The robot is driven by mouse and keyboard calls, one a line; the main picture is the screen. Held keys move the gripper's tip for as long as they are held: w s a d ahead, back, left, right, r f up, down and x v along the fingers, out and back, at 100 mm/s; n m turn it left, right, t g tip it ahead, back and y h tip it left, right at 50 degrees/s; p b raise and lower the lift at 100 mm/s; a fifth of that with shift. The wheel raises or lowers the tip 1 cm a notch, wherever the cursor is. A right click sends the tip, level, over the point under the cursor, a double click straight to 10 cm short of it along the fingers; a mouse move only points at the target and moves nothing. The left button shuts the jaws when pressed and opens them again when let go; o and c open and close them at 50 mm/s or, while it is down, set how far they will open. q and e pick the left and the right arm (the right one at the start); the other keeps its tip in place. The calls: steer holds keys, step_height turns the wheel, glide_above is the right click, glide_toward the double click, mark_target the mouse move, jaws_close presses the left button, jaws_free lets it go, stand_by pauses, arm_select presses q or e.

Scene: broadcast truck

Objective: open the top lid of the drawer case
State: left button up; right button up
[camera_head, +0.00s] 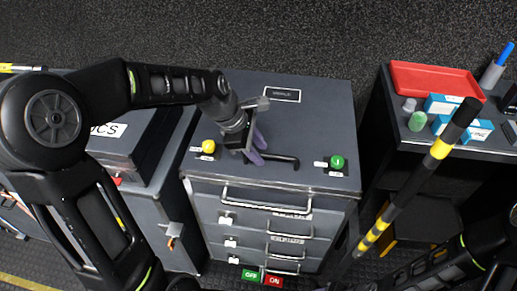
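The drawer case (330,120) is a dark grey cabinet in the middle of the head view. Its top lid is closed and lies flat, with a label plate (283,95) near the back and a black bar handle (286,160) near the front edge. Several drawers with metal handles (267,199) show shut on its front. My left gripper (260,149) is over the lid, at the left end of the black handle. Its two purple fingers look apart. Whether they touch the handle is hard to tell. My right gripper is not visible.
A yellow knob (209,147) and a green knob (337,162) flank the handle. A black-and-yellow pole (409,187) leans at the right, before a table with a red tray (434,80) and small boxes. A dark case (130,140) stands at the left.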

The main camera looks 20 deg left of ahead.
arm_select(q)
steer(key=shift+c, duration=0.2)
jaws_close()
stand_by(1.2)
